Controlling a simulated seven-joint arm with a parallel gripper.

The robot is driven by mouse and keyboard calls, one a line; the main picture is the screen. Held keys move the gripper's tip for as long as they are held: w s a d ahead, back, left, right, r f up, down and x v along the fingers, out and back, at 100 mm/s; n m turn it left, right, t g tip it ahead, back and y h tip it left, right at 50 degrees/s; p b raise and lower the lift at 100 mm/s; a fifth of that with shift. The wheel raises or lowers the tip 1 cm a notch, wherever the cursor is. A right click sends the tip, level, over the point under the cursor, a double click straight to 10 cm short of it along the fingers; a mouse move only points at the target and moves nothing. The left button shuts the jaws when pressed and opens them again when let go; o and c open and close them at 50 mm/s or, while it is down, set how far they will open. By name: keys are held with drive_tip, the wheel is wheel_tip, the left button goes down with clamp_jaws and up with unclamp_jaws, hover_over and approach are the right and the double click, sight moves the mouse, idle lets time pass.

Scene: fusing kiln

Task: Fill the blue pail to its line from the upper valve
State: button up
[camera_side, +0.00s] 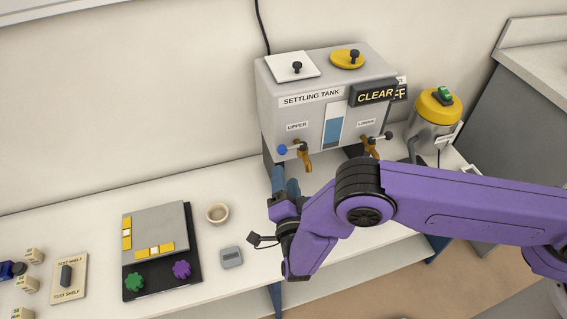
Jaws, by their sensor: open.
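The settling tank (272,128) is a grey box on dark legs. Its upper valve (303,153) is a brass tap with a blue knob, under the label UPPER. The lower valve (371,146) is a similar tap with a dark knob, further right. A gauge window (333,127) on the tank front shows blue liquid. My gripper (286,181) is open, with its blue-grey fingers just below and left of the upper valve. I cannot make out a blue pail; my gripper and arm hide part of the bench below the taps.
A sign reading CLEAR (374,94) hangs on the tank. A yellow-topped canister (438,107) stands right. A small beige cup (217,212), a grey device (231,257) and a panel with green and purple knobs (160,230) are left. Bench (75,228) is clear behind them.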

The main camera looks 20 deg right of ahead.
drive_tip(key=v, duration=0.6)
drive_tip(key=shift+s, duration=0.4)
drive_tip(key=shift+w+a, duration=0.1)
